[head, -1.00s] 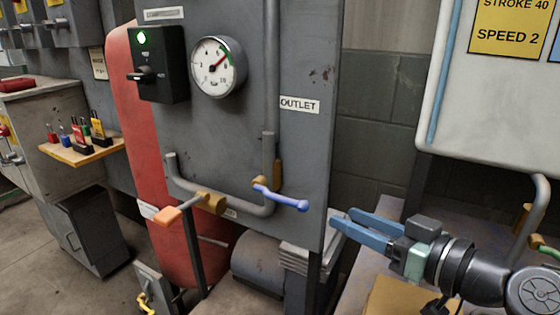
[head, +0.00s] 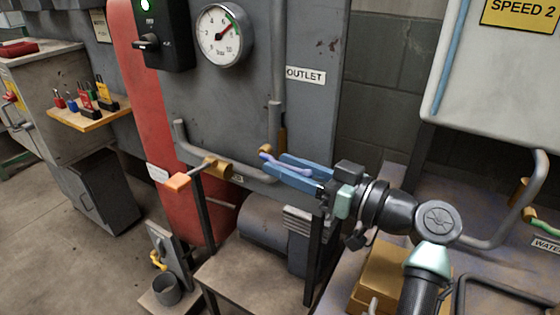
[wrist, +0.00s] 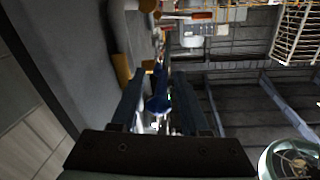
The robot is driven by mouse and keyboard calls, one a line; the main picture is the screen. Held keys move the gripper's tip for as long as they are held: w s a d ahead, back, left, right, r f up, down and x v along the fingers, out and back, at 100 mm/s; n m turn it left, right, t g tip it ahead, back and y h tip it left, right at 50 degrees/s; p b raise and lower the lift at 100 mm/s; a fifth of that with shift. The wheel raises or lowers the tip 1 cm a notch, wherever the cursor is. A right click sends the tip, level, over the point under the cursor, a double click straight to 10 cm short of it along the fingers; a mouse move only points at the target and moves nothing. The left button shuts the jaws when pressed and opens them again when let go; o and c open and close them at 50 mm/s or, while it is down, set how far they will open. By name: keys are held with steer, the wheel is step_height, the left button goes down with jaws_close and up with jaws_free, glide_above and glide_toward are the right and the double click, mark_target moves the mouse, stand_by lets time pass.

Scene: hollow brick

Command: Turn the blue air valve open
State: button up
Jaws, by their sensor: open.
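The blue valve handle (head: 270,160) sits on a brass valve body (head: 265,149) on the grey pipe at the panel's lower right, below the OUTLET label. My gripper (head: 280,166) is open, with its blue fingers on either side of the handle. In the wrist view the handle (wrist: 158,92) lies between the two fingers of my gripper (wrist: 154,100). Whether a finger touches it I cannot tell. The handle's outer end is partly hidden by the fingers in the head view.
A pressure gauge (head: 221,35) and a black switch box (head: 160,35) are above. A yellow box (head: 385,275) is below my arm.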

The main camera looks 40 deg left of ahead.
steer(key=shift+s+a, duration=0.1)
steer(key=shift+a, duration=0.75)
jaws_close()
stand_by(0.8)
